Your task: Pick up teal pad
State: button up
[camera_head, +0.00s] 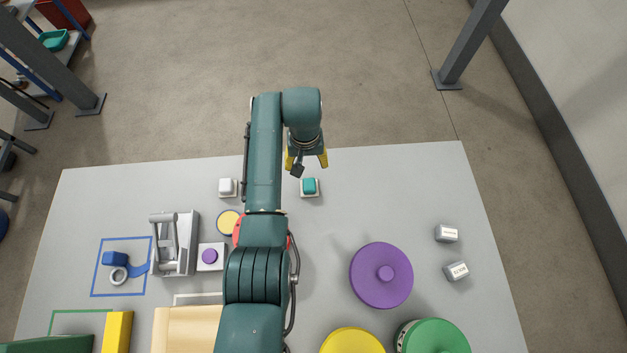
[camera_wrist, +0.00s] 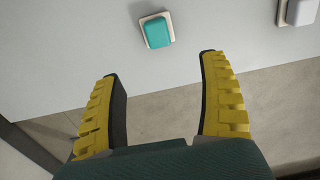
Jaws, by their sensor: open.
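The teal pad (camera_head: 309,185) is a small teal block on a white square base, near the far edge of the grey table in the head view. It also shows at the top middle of the wrist view (camera_wrist: 157,32), ahead of the fingertips and apart from them. My gripper (camera_head: 306,164) has yellow fingers and hangs near the table's far edge, just beyond the pad. In the wrist view my gripper (camera_wrist: 162,65) is open with nothing between its fingers.
A white pad (camera_head: 227,187) on a similar base sits left of my arm. A purple disc (camera_head: 381,275) with a knob and two small labelled blocks (camera_head: 447,233) lie to the right. A grey lever device (camera_head: 174,243) stands at left. The table right of the teal pad is clear.

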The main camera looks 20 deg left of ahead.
aim_at(309, 184)
jog(key=f+b, duration=0.2)
jog(key=f, duration=0.2)
jog(key=f+b, duration=0.2)
jog(key=f, duration=0.1)
jog(key=f+b, duration=0.2)
jog(key=f, duration=0.2)
jog(key=shift+s+d+f, duration=0.15)
jog(key=shift+d+f, duration=0.1)
jog(key=shift+f, duration=0.1)
jog(key=f+b, duration=0.5)
jog(key=shift+w, duration=0.35)
jog(key=shift+r, duration=0.1)
jog(key=shift+c, duration=1.2)
jog(key=c, duration=1)
